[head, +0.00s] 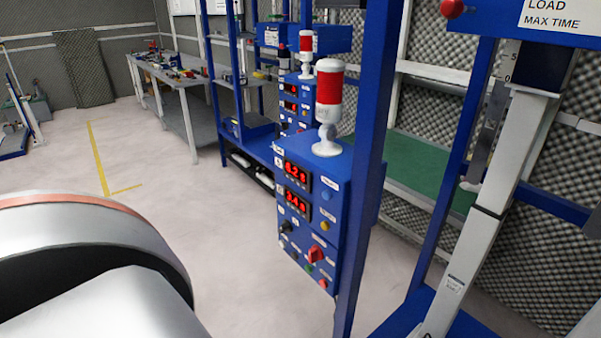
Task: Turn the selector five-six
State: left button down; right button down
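A blue control box (347,205) stands in the middle of the view, with two red digital displays (297,175) on its front. Below them are a black knob (286,227), a red knob (316,254) and a smaller red knob (323,283). The labels are too small to read, so I cannot tell which one is selector five-six. Neither of my grippers is in view. A large rounded white and grey part of my own arm fills the lower left, well apart from the box.
A red and white signal lamp (328,105) stands on the box. A blue upright post (367,190) runs close beside its right side. A similar box (293,95) and a workbench (180,100) stand farther back. The pale floor (150,175) at left is clear.

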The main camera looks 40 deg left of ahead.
aim_at(287, 227)
jog(key=u, duration=1.4)
